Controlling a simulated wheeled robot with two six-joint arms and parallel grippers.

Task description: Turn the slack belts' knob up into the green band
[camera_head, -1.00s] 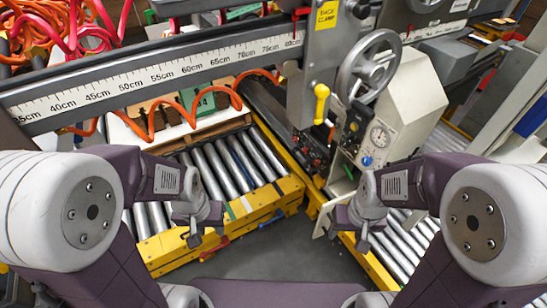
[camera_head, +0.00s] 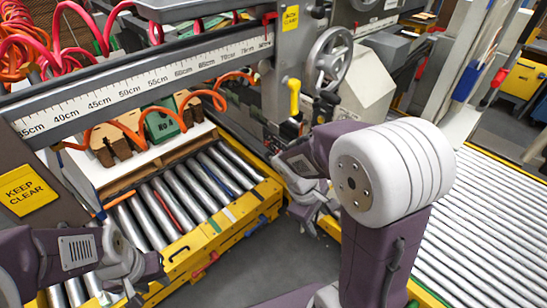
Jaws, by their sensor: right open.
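The machine's control panel (camera_head: 324,107) is mostly hidden behind my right arm. The dial gauge, its green band and the blue knob cannot be seen now. A yellow handle (camera_head: 294,98) and a grey handwheel (camera_head: 330,60) show above the panel. My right gripper (camera_head: 308,222) is open, low in front of the machine, to the left of my large white arm joint. My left gripper (camera_head: 135,292) is at the lower left, in front of the roller bed and apart from the panel; its fingers are too small to read. I cannot make out which belts are slack.
A roller bed (camera_head: 160,215) with a yellow frame (camera_head: 228,222) lies left of centre. A wide roller conveyor (camera_head: 490,215) fills the right. A ruled beam (camera_head: 150,78) crosses the upper left above an orange coiled hose (camera_head: 128,132). Grey floor is free at bottom centre.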

